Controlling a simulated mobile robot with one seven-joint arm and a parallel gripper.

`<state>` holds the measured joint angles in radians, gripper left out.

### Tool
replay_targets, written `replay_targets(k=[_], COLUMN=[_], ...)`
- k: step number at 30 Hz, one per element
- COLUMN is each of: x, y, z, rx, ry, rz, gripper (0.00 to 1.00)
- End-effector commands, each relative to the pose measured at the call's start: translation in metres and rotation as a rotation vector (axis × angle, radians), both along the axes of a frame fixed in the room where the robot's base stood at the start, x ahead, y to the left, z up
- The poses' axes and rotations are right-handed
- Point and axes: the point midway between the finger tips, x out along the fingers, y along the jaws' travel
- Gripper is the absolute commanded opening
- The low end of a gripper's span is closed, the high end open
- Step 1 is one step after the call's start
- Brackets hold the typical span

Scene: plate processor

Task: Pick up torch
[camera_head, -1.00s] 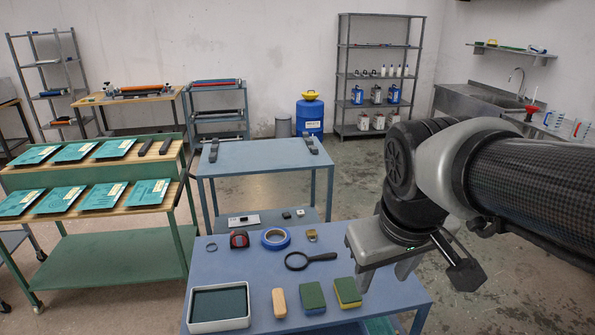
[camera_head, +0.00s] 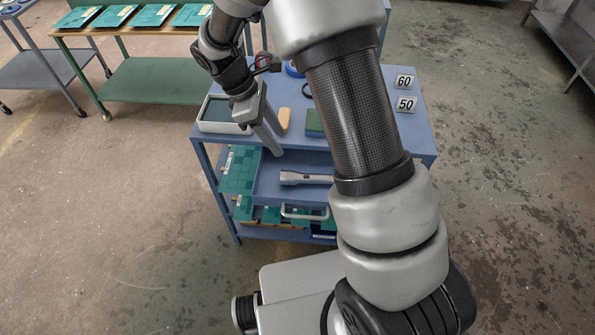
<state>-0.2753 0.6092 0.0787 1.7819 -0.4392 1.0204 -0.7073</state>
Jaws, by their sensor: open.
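A grey torch (camera_head: 305,178) lies on its side in an open blue drawer (camera_head: 268,190) below the table top. Its head is at the left, and its right end runs up to or behind my arm. My gripper (camera_head: 277,146) is open and empty. It points down near the table's front edge, above and a little left of the torch, apart from it.
The drawer's white handle (camera_head: 305,214) sticks out at the front. Teal plates (camera_head: 240,170) lie left of the torch. A white tray (camera_head: 222,126), a tan block (camera_head: 284,121) and a green sponge (camera_head: 314,122) stand on the table. Number cards (camera_head: 404,104) stand at its right.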

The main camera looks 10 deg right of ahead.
Motion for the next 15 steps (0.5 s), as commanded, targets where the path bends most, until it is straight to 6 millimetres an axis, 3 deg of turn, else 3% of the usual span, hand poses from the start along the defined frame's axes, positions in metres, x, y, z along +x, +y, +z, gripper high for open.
replay_targets(k=[15], x=[-0.009], y=[-0.036], z=[-0.092], rx=[-0.002], ry=[0.006], rz=[0.003], gripper=[0.45])
